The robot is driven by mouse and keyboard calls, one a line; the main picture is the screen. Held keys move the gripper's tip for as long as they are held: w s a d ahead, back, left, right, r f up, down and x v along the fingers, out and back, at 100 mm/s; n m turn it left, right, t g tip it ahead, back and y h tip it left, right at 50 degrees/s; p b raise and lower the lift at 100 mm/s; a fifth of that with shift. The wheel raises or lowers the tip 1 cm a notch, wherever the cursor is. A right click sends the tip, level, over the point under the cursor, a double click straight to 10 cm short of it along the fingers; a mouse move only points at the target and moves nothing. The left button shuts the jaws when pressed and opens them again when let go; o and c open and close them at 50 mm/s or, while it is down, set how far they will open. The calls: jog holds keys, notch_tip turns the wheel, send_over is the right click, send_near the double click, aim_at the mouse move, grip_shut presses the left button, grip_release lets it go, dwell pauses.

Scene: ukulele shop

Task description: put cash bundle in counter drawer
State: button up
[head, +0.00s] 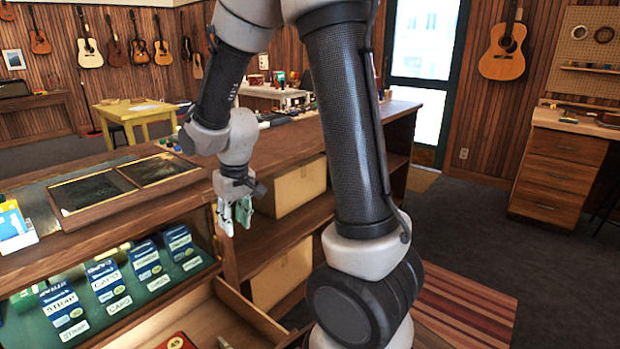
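My gripper (237,218) points down in front of the counter (130,222), above the open drawer. A pale green and whitish piece, which looks like the cash bundle (241,211), sits between its fingers. It is small in this view, and the fingers appear closed on it. The counter drawer (232,318) is pulled out below, at the bottom of the picture, with bare wood inside. The gripper and bundle are above its rim and apart from it. Part of the drawer is cut off by the frame's lower edge.
A red item (178,342) lies in the drawer at the bottom edge. A green shelf (150,290) with blue string and capo packs is left of the drawer. Open shelves with cardboard boxes (300,187) stand behind the gripper. A striped rug (465,308) lies at right.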

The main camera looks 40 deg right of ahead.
jog(key=s+d+r+t, duration=0.1)
jog(key=s+d+r, duration=0.3)
jog(key=s+r, duration=0.4)
jog(key=s+d+r+m+t, duration=0.1)
jog(key=s+d+r, duration=0.2)
jog(key=s+r, duration=0.5)
jog(key=s, duration=0.4)
jog(key=shift+d+r, duration=0.15)
jog(key=shift+d, duration=0.25)
jog(key=shift+s, duration=0.1)
jog(key=shift+a, duration=0.1)
